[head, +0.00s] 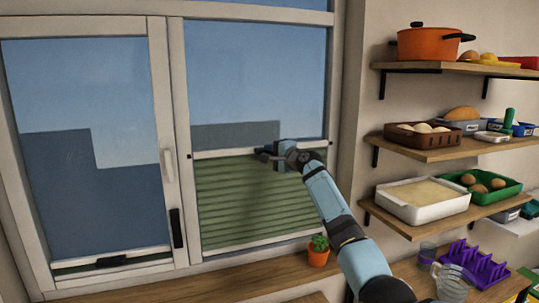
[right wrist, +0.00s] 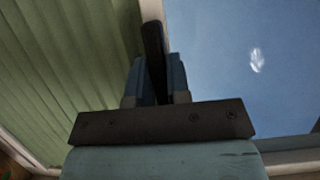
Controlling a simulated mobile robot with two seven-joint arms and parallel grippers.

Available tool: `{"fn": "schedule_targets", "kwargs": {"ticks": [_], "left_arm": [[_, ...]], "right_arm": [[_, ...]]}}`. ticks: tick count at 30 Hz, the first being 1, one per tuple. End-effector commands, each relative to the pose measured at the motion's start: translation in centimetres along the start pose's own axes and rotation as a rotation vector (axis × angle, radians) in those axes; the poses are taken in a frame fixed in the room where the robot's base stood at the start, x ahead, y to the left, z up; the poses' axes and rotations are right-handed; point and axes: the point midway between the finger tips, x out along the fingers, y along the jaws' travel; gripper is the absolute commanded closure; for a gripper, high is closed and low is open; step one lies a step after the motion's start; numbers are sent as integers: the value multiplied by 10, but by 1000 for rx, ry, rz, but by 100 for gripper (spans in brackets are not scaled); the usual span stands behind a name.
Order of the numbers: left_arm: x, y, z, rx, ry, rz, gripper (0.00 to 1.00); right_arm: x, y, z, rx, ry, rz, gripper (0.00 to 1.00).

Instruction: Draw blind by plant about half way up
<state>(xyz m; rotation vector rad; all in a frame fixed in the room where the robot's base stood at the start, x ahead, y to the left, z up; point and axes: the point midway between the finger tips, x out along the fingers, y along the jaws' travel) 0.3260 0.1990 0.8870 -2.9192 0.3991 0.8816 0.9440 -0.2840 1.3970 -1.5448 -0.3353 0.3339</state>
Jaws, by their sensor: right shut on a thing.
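The green pleated blind (head: 245,200) by the plant covers the lower part of the right window pane. Its pale top rail (head: 222,152) sits near the middle of the pane's height, with bare glass above. The small potted plant (head: 318,252) stands on the sill at the blind's lower right. My right gripper (head: 272,157) is at the rail, shut on its dark handle. In the right wrist view the dark handle (right wrist: 152,42) is between the fingers, with green slats (right wrist: 60,65) on one side and sky on the other. My left gripper is out of view.
In the left window another blind (head: 75,266) is folded at the bottom, with a dark handle (head: 111,262). A white window handle (head: 168,165) is on the frame between them. Shelves (head: 435,150) with a pot, trays and food are at the right. A purple rack (head: 475,262) and glassware stand below.

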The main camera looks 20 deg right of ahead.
Motion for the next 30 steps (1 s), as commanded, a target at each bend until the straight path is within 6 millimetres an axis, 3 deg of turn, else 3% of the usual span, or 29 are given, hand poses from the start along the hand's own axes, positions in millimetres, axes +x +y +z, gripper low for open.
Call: {"fn": "schedule_targets", "kwargs": {"ticks": [4,5,7,8,20,25,30], "left_arm": [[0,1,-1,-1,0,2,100],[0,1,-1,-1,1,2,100],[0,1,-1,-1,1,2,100],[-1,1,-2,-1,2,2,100],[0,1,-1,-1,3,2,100],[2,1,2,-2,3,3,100],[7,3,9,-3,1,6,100]], "right_arm": [[0,-1,0,0,-1,-2,100],[0,-1,0,0,-1,-1,76],[0,-1,0,0,-1,-1,60],[0,-1,0,0,-1,-1,57],[-7,2,0,-2,-1,1,57],[-31,3,0,-4,1,0,57],[-69,4,0,-3,0,-1,57]]}}
